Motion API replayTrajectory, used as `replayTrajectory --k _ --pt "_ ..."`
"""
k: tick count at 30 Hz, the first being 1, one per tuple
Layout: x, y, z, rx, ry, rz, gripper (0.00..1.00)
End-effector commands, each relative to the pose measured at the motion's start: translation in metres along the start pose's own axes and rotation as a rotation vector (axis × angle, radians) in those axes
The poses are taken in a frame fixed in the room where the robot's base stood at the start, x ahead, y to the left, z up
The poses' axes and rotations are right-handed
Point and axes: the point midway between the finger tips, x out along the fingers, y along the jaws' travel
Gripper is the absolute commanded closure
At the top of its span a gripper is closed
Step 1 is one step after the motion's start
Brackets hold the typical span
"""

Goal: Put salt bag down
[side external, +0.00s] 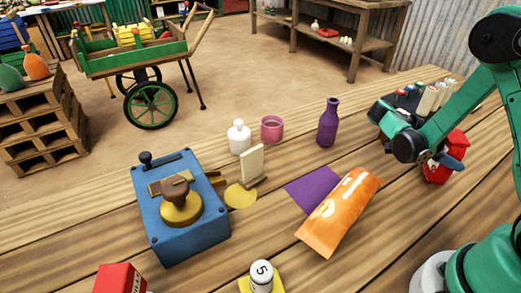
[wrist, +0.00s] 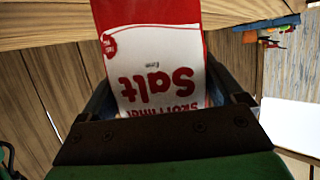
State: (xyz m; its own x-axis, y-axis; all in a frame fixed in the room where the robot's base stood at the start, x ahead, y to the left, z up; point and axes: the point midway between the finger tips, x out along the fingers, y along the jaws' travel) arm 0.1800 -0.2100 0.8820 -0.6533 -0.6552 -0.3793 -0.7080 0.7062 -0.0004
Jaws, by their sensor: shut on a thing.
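The red and white salt bag (wrist: 155,70) fills the middle of the wrist view, its "Salt" lettering upside down. My gripper (wrist: 165,100) is shut on it, with dark jaws on both sides of the bag. In the side external view the salt bag (side external: 438,173) shows as a red shape at the right of the wooden table (side external: 340,255). My gripper (side external: 450,160) partly covers it there. The bag is at or just above the table top; I cannot tell whether it touches.
An orange bag (side external: 338,215) lies over a purple square (side external: 312,188). A purple bottle (side external: 328,125), pink cup (side external: 272,128) and white bottle (side external: 239,138) stand behind. Bare planks lie right of the orange bag.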

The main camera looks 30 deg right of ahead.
Motion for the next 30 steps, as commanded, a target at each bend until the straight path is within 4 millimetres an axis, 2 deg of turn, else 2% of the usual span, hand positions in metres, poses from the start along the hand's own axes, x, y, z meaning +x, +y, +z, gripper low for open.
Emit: replayTrajectory --k 14,15,25,30 --pt "0.003 -0.001 0.009 0.000 0.001 0.001 0.95" --pt "0.003 -0.001 0.008 0.000 0.001 0.001 0.01" --pt "0.002 -0.001 0.006 0.000 -0.001 0.001 0.00" --pt "-0.004 -0.001 -0.010 0.000 -0.001 0.001 0.00"
